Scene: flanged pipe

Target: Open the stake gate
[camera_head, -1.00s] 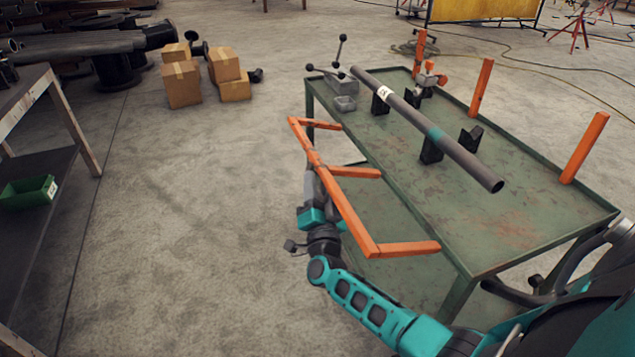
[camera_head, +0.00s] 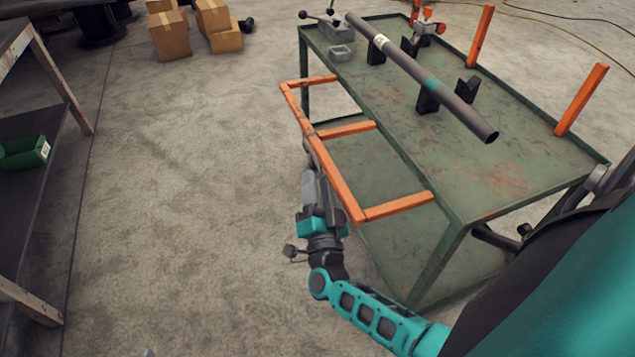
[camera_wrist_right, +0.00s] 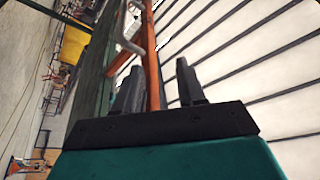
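The stake gate (camera_head: 336,177) is an orange frame with a long bar and three arms reaching toward the green table's near long side. It hangs low along that side, its arms below the tabletop. My right gripper (camera_head: 309,150) is at the middle of the long bar, outside the table. In the right wrist view the dark fingers (camera_wrist_right: 158,88) stand apart with an orange bar (camera_wrist_right: 152,68) between them. A gap shows between the bar and the right-hand finger. My left gripper is out of view.
The green table (camera_head: 510,180) carries a grey pipe (camera_head: 455,107) on black supports and a small grey tray (camera_head: 341,52). Orange stakes (camera_head: 582,98) stand along its far edge. Boxes (camera_head: 168,36) lie at the back left. A rack (camera_head: 62,95) stands left. Floor between is clear.

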